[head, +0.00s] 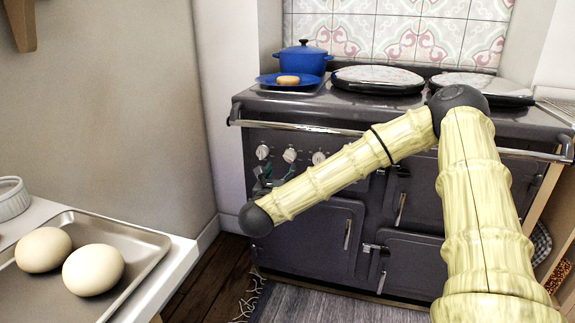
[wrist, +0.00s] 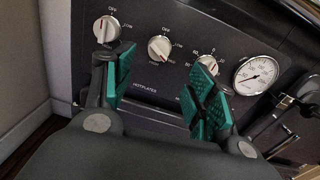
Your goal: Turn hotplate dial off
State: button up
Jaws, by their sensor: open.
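The stove's control panel fills the wrist view, with two white dials, a left one (wrist: 107,29) and a middle one (wrist: 160,48), marked OFF and LOW above the word HOTPLATES. The exact pointer settings are too small to read surely. A third dial (wrist: 208,63) with numbers sits to their right, partly covered by a fingertip. My gripper (wrist: 163,86) is open, its green pads apart and empty. The middle dial lies ahead between the fingertips, with no contact visible. In the head view, the left dial (head: 262,152) and middle dial (head: 290,155) show above my gripper (head: 266,177), which is partly hidden.
A round gauge (wrist: 256,75) is right of the dials. A chrome rail (head: 300,127) runs across the stove front above the panel. A blue pot (head: 303,60) and a blue plate (head: 268,79) stand on top. A counter with a tray (head: 145,245) is at left.

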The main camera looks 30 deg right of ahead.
aim_at(288, 159)
jog(key=b+x, duration=0.1)
jog(key=x, duration=0.9)
jog(key=shift+f+b, duration=0.1)
jog(key=shift+b, duration=0.3)
jog(key=c, duration=1)
jog(key=shift+c, duration=0.2)
